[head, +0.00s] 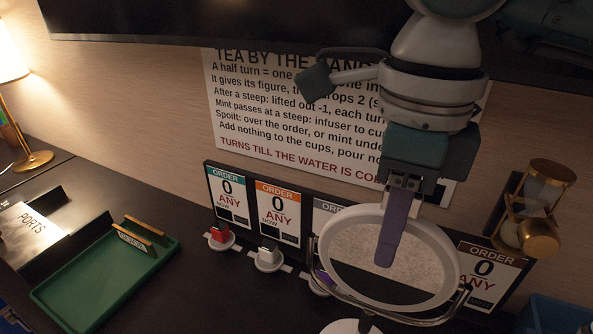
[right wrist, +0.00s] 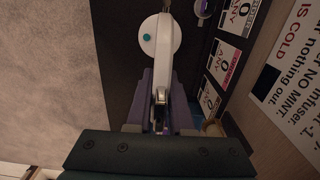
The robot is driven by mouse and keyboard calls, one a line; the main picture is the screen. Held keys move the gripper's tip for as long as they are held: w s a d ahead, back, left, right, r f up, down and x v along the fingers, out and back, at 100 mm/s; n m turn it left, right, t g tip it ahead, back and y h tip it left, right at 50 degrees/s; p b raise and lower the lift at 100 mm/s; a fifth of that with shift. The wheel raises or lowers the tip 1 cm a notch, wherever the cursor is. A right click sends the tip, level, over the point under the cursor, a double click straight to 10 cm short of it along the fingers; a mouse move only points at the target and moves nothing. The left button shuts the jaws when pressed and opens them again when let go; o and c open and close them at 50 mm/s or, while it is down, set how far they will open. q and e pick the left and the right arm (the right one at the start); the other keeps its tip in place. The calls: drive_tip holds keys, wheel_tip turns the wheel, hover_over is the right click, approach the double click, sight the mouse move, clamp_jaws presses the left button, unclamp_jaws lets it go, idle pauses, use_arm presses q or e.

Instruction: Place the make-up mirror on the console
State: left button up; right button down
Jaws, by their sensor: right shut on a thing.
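The make-up mirror is round with a pale rim (head: 449,262), a curved metal yoke and a white round base at the bottom edge of the head view. My right gripper (head: 388,250) points down over its upper rim, with a purple finger in front of the glass. In the right wrist view the mirror shows edge-on between the purple fingers (right wrist: 161,105), its white base (right wrist: 150,40) beyond. The gripper is shut on the mirror. The dark console (head: 190,290) lies below; I cannot tell whether the base touches it. My left gripper is out of view.
A green tray (head: 78,299) and a ports sign (head: 28,228) are at left, with a brass lamp (head: 35,160) behind. Order cards (head: 278,213) line the wall behind small stands. A brass hourglass device (head: 540,205) is at right, above a blue bin (head: 555,314).

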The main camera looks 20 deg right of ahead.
sight(372, 299)
wheel_tip(372, 299, down, 3)
drive_tip(key=shift+f+b, duration=0.15)
drive_tip(key=shift+b, duration=0.75)
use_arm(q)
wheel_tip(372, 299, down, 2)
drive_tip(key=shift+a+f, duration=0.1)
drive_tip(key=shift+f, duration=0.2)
use_arm(e)
drive_tip(key=shift+f, duration=0.1)
drive_tip(key=c, duration=0.8)
unclamp_jaws()
